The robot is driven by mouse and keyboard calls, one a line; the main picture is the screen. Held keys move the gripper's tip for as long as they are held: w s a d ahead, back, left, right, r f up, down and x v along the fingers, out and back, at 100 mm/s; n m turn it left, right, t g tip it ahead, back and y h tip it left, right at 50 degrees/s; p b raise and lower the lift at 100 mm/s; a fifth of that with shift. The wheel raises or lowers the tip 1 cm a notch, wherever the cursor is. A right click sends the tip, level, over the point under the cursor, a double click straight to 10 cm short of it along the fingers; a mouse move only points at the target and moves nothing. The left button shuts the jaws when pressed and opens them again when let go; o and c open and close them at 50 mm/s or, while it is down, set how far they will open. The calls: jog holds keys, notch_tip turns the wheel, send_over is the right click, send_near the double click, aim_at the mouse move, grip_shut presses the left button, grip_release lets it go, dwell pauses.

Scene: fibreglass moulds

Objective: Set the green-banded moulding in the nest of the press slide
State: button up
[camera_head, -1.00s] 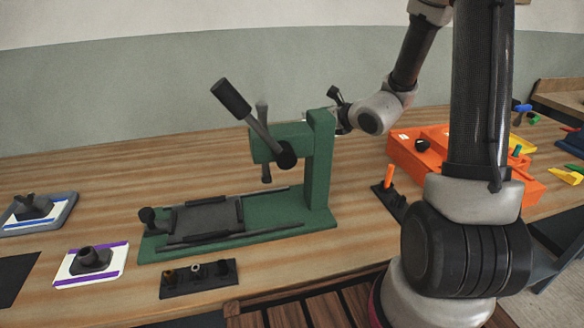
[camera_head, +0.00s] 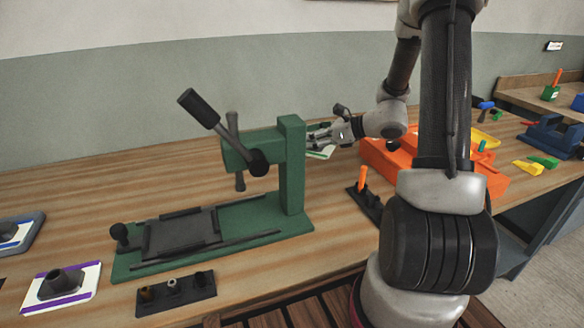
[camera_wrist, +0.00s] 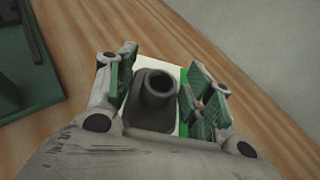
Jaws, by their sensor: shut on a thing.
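The green-banded moulding (camera_wrist: 153,108) is a pale plate with green edging and a dark grey hollow boss. My gripper (camera_wrist: 160,90) is shut on the boss, with one green-padded finger on each side. In the head view my gripper (camera_head: 322,138) is behind and right of the press column, and a strip of the moulding (camera_head: 321,153) shows below it. The green press (camera_head: 290,180) stands on the bench. Its dark slide nest (camera_head: 181,234), a framed flat plate, lies empty between two rails on the left part of the base.
A purple-banded moulding (camera_head: 62,288) lies left of the press. A dark block with several pegs (camera_head: 176,292) sits in front. An orange fixture (camera_head: 385,165) and an upright orange pin (camera_head: 362,180) stand right of the press. The press lever (camera_head: 215,122) leans up left.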

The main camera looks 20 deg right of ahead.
notch_tip(320, 180, down, 7)
jog(key=shift+f, duration=0.2)
dwell(0.3)
jog(key=o, duration=1.3)
jog(key=shift+f, duration=0.1)
